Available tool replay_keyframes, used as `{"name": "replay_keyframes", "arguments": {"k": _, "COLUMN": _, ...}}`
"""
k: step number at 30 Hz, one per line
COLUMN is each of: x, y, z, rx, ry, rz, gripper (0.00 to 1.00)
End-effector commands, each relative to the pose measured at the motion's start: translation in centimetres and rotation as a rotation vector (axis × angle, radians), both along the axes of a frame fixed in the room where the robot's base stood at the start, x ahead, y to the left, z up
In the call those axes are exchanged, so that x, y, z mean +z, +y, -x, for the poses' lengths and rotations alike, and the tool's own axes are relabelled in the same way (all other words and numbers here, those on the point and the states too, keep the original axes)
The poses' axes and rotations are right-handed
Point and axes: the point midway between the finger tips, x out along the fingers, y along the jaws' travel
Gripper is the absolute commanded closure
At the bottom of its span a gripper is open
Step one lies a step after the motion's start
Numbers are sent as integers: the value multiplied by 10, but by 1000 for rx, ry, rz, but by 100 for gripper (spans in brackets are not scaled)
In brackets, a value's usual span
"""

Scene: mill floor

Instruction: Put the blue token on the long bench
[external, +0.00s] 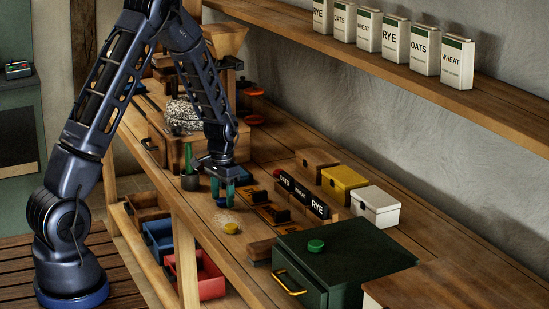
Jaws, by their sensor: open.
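The long bench (262,272) is a wooden worktop running along the wall. My gripper (222,193) is over its front part, pointing down, with its two teal fingers apart. A small blue piece, which looks like the blue token (221,203), shows just below the fingertips at the bench's front edge. It is small and partly hidden, and I cannot tell whether the fingers touch it. A yellow token (231,228) lies on the bench nearer the camera. A green token (316,246) lies on top of a dark green box.
The dark green box (350,252) has a yellow handle. Brown, yellow (343,183) and white (375,207) boxes stand by the wall. A labelled rack (301,194) is right of my gripper. Blue (158,238) and red (207,278) bins sit below the bench. Grain cartons line the shelf.

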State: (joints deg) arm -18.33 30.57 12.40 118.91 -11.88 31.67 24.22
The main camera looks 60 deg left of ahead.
Motion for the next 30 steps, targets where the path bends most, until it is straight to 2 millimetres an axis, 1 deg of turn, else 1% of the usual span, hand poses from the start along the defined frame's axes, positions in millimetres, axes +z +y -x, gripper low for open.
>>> {"name": "replay_keyframes", "arguments": {"k": 5, "x": 23, "y": 0, "z": -1, "rx": -1, "ry": -4, "rz": -1, "gripper": 46}}
{"name": "replay_keyframes", "arguments": {"k": 12, "x": 70, "y": 0, "z": -1, "rx": -1, "ry": -4, "rz": -1, "gripper": 46}}
{"name": "replay_keyframes", "arguments": {"k": 18, "x": 102, "y": 0, "z": -1, "rx": 0, "ry": -3, "rz": -1, "gripper": 46}}
{"name": "replay_keyframes", "arguments": {"k": 24, "x": 117, "y": 0, "z": 0, "rx": 0, "ry": -1, "rz": 0, "gripper": 46}}
{"name": "replay_keyframes", "arguments": {"k": 30, "x": 121, "y": -1, "z": 0, "rx": -1, "ry": -2, "rz": 0, "gripper": 46}}
